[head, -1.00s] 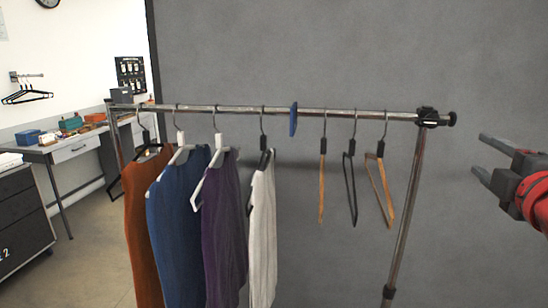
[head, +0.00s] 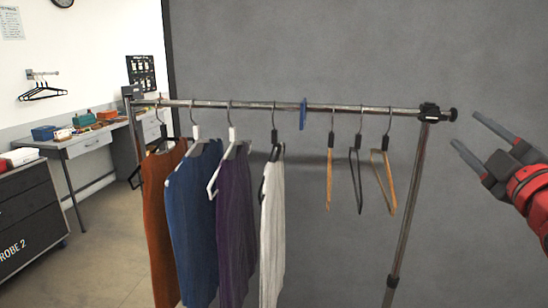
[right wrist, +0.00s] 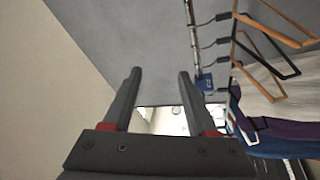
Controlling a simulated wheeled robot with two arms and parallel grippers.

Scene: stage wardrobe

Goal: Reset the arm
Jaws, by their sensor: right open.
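My right gripper (head: 480,138) is at the right edge of the head view, to the right of the rack's end and apart from it. Its two fingers are spread with nothing between them; the right wrist view shows the same open fingers (right wrist: 157,88). The red part of my right arm shows behind it. The clothes rack's rail (head: 380,110) runs level across the middle of the head view. My left gripper is in neither view.
Orange (head: 160,220), blue (head: 192,215), purple (head: 233,220) and white (head: 272,230) garments hang on the rail's left. A blue divider (head: 303,114) separates them from empty hangers (head: 383,180). A desk (head: 90,140) and dark drawers (head: 35,215) stand left. A grey wall is behind.

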